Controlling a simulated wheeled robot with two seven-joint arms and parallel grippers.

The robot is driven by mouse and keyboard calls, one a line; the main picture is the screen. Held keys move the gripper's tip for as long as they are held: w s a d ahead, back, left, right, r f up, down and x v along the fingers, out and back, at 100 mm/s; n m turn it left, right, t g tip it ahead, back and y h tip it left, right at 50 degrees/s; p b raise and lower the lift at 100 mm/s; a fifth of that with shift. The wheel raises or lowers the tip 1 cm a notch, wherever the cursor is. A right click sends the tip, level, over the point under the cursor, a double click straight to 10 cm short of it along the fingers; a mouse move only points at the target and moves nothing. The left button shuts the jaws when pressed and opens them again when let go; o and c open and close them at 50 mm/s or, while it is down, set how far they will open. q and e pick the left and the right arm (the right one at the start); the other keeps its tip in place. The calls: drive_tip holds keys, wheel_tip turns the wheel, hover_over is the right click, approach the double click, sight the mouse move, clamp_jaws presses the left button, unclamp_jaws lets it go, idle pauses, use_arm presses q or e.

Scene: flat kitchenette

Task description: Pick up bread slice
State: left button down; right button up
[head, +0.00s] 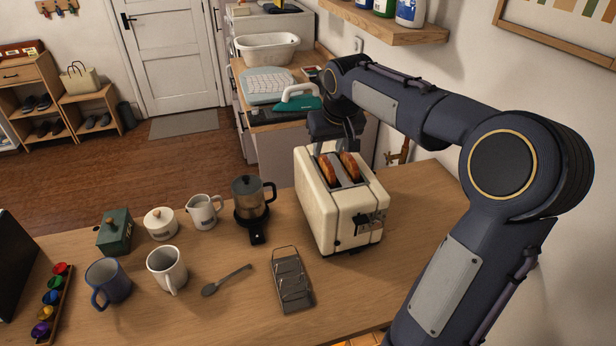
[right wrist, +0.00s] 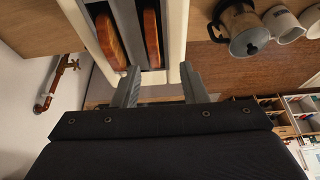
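Two browned bread slices stand upright in the slots of a cream toaster (head: 325,215): the left slice (head: 327,172) and the right slice (head: 350,166). Their tops stick out; the lower parts are hidden. In the right wrist view the slices (right wrist: 107,40) and (right wrist: 152,38) lie beyond the fingertips, in the toaster (right wrist: 178,30). My right gripper (head: 333,143) is at the toaster's far end, behind the slices. Its fingers (right wrist: 160,78) are spread, with no bread between them. My left gripper is not in view.
A wall and shelf (head: 385,22) bound the right side.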

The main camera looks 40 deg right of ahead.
sight(327, 163)
drive_tip(key=x, duration=0.2)
drive_tip(key=p+x, duration=0.1)
drive_tip(key=x, duration=0.1)
drive_tip(key=d+p+x, duration=0.1)
drive_tip(key=x, duration=0.1)
drive_tip(key=shift+f, duration=0.5)
clamp_jaws()
